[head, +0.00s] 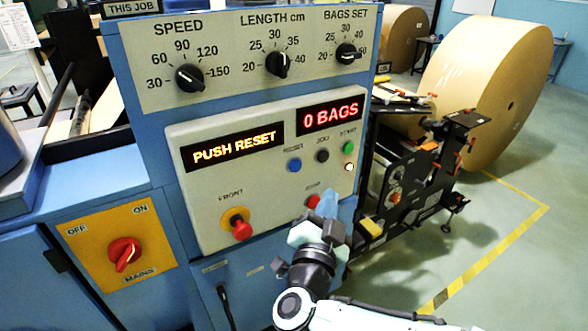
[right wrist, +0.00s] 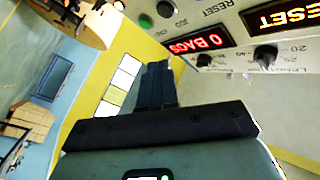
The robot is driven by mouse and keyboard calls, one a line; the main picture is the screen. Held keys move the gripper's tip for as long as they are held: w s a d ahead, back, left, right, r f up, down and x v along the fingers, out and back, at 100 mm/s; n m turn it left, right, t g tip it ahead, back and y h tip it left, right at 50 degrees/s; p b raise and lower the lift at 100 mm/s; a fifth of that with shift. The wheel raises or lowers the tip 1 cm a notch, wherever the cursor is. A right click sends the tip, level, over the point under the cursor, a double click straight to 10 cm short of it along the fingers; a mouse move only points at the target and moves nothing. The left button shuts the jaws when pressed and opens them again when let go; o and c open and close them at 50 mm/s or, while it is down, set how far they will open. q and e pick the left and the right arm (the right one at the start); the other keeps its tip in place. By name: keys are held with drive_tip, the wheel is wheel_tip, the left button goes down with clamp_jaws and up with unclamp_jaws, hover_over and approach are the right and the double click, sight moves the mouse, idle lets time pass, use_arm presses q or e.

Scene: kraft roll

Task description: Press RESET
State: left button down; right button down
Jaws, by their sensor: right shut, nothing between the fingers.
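The blue RESET button (head: 294,165) sits on the grey control panel (head: 218,205), under its label. A dark JOG button (head: 322,156) and a green START button (head: 348,147) stand to its right. The display (head: 234,152) reads PUSH RESET. My right gripper (head: 328,204) is shut and empty, at the lower right of the panel, below and right of RESET. Its fingers (right wrist: 157,84) point towards the panel side in the right wrist view, where the green button (right wrist: 146,21) and JOG button (right wrist: 165,8) show at the top. I cannot tell if the fingertips touch the panel.
A red stop button (head: 313,202) is right beside my right gripper. A red FRONT button (head: 241,229) and a red mains switch (head: 124,254) lie to the left. Knobs (head: 278,64) line the upper panel. A black machine frame (head: 420,180) and large kraft roll (head: 490,85) stand right.

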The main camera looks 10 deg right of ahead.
sight(295, 166)
drive_tip(key=shift+w, duration=0.1)
drive_tip(key=w+a+p, duration=0.3)
drive_tip(key=w, duration=0.5)
idle(0.4)
drive_tip(key=shift+w, duration=0.1)
idle(1.8)
drive_tip(key=shift+w+a, duration=0.1)
drive_tip(key=shift+w, duration=0.3)
drive_tip(key=shift+w+a+p, duration=0.15)
drive_tip(key=shift+w+p, duration=0.25)
idle(0.7)
drive_tip(key=shift+s, duration=0.15)
drive_tip(key=shift+s+d+b, duration=0.25)
drive_tip(key=shift+s+b, duration=0.3)
drive_tip(key=shift+s, duration=0.15)
